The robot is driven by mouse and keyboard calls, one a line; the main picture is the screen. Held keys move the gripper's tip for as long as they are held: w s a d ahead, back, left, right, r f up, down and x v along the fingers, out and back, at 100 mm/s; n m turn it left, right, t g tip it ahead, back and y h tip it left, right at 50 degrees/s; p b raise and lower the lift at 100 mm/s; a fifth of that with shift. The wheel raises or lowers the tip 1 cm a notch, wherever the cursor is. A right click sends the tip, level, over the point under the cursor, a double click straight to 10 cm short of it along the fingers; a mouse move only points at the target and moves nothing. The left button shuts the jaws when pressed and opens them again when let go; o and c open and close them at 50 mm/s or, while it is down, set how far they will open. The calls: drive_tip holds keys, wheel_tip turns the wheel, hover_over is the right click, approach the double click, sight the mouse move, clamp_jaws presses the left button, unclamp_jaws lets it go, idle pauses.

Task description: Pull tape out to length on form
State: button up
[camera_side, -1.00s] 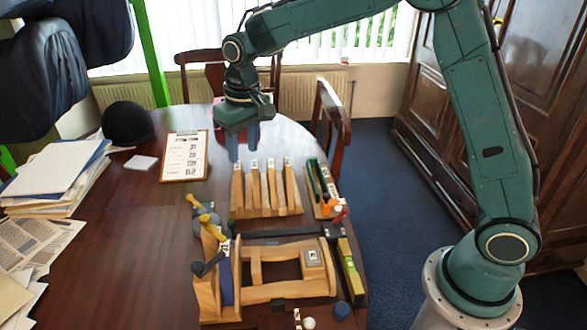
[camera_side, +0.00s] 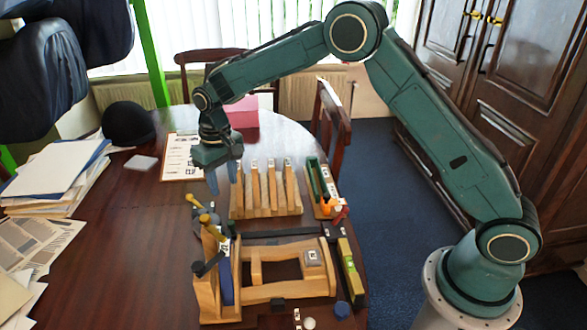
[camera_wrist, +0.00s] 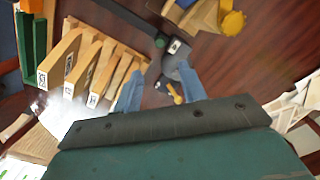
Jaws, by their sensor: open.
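My gripper (camera_side: 222,181) is open and empty. Its blue fingers point down just left of the slatted wooden rack, above the table; they also show in the wrist view (camera_wrist: 160,73). The wooden form (camera_side: 287,291) lies on the near part of the table, with an upright blue-edged board at its left end. A dark flat strip (camera_side: 276,234), possibly the tape, lies along the form's far side. In the wrist view a dark strip runs to a grey rounded piece (camera_wrist: 174,68) near my right finger. I cannot tell for certain which piece is the tape.
The rack (camera_side: 266,209) stands close to the right of my gripper. Yellow-handled tools (camera_side: 207,219) stand by the form's left end. A green and orange holder (camera_side: 322,190) is right of the rack. A clipboard (camera_side: 178,158) lies behind. The table's left middle is clear.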

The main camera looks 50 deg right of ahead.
sight(231, 222)
wheel_tip(231, 222, down, 13)
drive_tip(key=shift+r, duration=0.1)
idle(0.6)
clamp_jaws()
